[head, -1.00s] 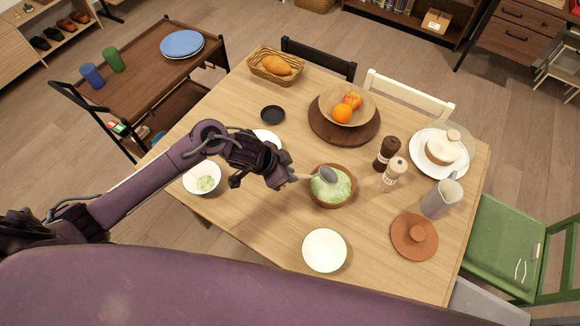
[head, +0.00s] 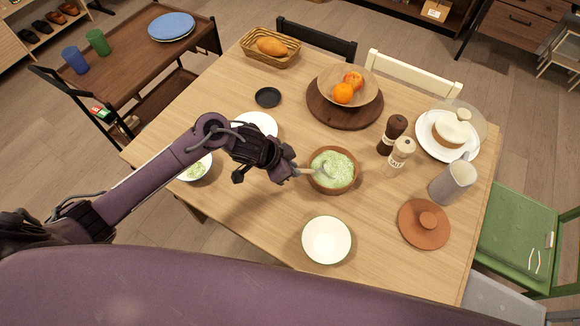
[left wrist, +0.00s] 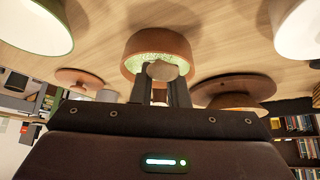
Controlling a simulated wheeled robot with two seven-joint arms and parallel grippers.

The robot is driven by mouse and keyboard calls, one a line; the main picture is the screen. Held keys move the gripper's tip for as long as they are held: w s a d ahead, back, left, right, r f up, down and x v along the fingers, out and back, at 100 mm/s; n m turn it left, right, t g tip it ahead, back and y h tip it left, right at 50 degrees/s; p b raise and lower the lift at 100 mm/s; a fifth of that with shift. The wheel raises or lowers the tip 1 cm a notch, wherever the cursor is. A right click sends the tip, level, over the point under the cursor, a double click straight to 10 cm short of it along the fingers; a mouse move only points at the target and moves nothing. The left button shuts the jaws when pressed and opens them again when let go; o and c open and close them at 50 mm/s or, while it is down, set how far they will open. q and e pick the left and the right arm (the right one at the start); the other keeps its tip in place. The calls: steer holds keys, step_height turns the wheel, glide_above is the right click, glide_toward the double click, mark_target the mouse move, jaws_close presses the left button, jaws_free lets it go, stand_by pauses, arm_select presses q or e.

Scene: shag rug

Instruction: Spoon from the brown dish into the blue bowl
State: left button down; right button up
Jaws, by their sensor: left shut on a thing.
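The brown dish (head: 335,187) holds pale green food and stands mid-table in the head view; it also shows in the left wrist view (left wrist: 157,45). My left gripper (head: 290,172) is just left of the dish, shut on the spoon (head: 307,171). The spoon's head is over or in the green food at the dish's left side; its exact depth is unclear. In the left wrist view my fingers (left wrist: 160,92) are around a tan, rounded part of the spoon (left wrist: 161,71). No bowl looks clearly blue: a cream bowl (head: 326,240) with an empty inside stands in front. My right gripper is not visible.
A white bowl (head: 197,172) with green food is partly hidden behind my left arm. Table between dish and cream bowl is clear.

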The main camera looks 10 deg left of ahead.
arm_select(q)
steer(key=shift+w+d+f+t+h+b, duration=0.15)
steer(key=shift+f+b, duration=0.2)
steer(key=shift+b, duration=0.4)
steer(key=shift+w+d+f+t+h+b, duration=0.15)
steer(key=shift+f+b, duration=0.15)
steer(key=shift+b, duration=0.45)
steer(key=shift+s+a+r+t+h, duration=0.15)
steer(key=shift+r+t+h, duration=0.1)
steer(key=shift+r+h, duration=0.25)
steer(key=shift+s+a+r+t+h, duration=0.1)
steer(key=shift+r+t+h, duration=0.15)
steer(key=shift+r+h, duration=0.2)
steer(key=shift+s+a+r+t+h, duration=0.2)
steer(key=shift+r+t+h, duration=0.15)
steer(key=shift+r, duration=0.3)
steer(key=shift+r+b, duration=0.3)
steer(key=shift+r, duration=0.1)
steer(key=shift+a, duration=0.1)
steer(key=shift+w, duration=0.1)
